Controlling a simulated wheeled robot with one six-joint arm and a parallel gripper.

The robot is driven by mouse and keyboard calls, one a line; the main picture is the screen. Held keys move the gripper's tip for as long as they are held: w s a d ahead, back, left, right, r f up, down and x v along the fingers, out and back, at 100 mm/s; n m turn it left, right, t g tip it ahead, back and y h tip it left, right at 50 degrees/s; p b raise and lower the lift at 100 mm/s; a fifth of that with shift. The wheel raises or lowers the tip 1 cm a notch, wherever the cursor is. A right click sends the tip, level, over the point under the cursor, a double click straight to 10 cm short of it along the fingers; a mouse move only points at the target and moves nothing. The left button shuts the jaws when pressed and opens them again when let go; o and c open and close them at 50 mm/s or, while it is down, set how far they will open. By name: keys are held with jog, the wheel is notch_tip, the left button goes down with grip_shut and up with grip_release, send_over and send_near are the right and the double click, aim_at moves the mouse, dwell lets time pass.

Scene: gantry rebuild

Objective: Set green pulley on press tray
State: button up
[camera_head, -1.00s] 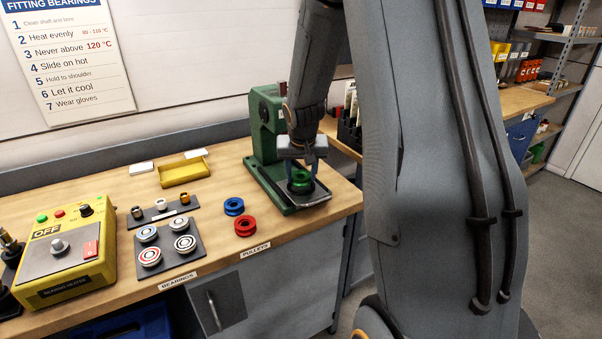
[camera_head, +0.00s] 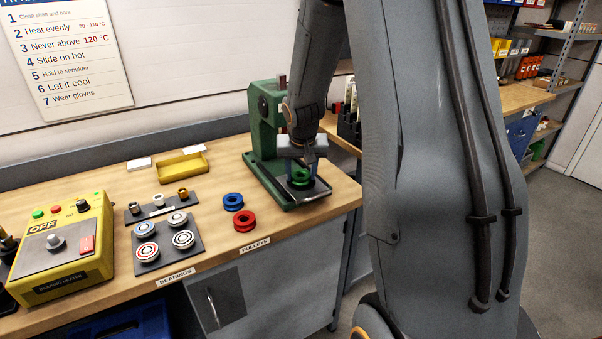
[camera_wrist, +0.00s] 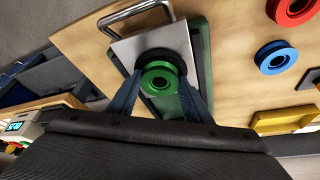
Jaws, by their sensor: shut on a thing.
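The green pulley (camera_head: 301,174) is between the fingers of my gripper (camera_head: 302,172), over the press tray (camera_head: 318,190) of the green arbor press (camera_head: 262,125). In the wrist view the green pulley (camera_wrist: 160,79) lies between my two blue fingertips (camera_wrist: 160,92), which are shut on it. The pale tray plate (camera_wrist: 122,50) with its wire handle shows beyond it, with a dark round part just behind the pulley. I cannot tell whether the pulley touches the tray.
A blue pulley (camera_head: 233,202) and a red pulley (camera_head: 244,221) lie left of the press. A dark bearing board (camera_head: 164,259), yellow tray (camera_head: 182,168) and yellow bearing heater (camera_head: 64,262) stand further left. The bench edge runs close in front of the press.

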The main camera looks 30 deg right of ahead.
jog(key=o, duration=1.2)
jog(key=shift+s+f, duration=0.2)
jog(key=shift+f, duration=0.05)
jog(key=shift+o, duration=0.2)
jog(key=b+v, duration=0.1)
jog(key=v, duration=0.7)
jog(key=shift+w+r, duration=0.2)
jog(key=shift+w, duration=0.05)
